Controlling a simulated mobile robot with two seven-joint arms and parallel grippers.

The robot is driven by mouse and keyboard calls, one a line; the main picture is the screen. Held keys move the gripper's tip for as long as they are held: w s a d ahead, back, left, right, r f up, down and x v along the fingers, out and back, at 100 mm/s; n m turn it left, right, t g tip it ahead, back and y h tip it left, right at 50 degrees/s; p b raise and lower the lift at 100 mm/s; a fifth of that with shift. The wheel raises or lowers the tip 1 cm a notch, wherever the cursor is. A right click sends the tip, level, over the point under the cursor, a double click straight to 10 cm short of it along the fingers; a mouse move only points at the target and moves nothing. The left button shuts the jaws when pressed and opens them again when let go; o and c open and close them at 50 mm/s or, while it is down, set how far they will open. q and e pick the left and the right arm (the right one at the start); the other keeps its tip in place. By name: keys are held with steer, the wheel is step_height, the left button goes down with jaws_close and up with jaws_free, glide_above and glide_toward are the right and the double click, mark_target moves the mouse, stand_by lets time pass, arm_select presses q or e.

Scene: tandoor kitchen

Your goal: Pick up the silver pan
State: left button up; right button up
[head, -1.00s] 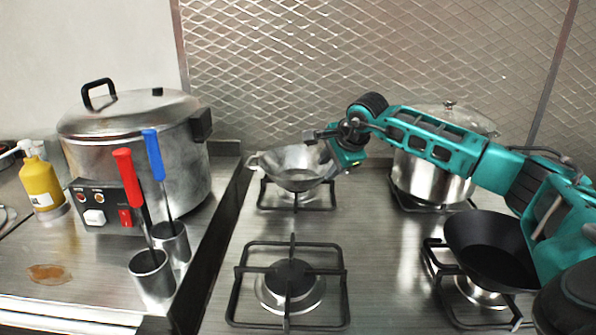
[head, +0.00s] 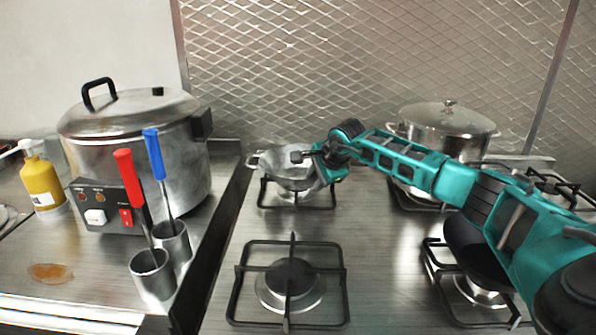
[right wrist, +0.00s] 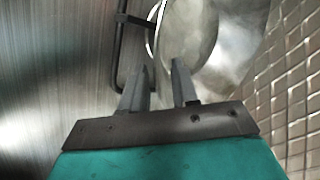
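The silver pan (head: 272,172) is a round, wok-like metal pan sitting on the back left burner. A loop handle shows at its left rim; its right side is partly hidden by my right gripper. My right gripper (head: 299,156) reaches in from the right over the pan's right side. In the right wrist view, the two grey fingers of my right gripper (right wrist: 156,78) are apart with nothing held between them. The pan (right wrist: 225,45) fills the upper middle there, with a bright curved handle or rim edge just ahead of the fingers. My left gripper is not in view.
A lidded pot (head: 447,128) stands at the back right. A black pan (head: 468,250) sits on the front right burner, partly behind my arm. The front left burner (head: 290,283) is empty. A large cooker (head: 150,140) and two cups with red and blue handled utensils stand left.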

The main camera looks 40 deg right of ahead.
jaws_close()
stand_by(1.1)
steer(key=shift+r, duration=0.1)
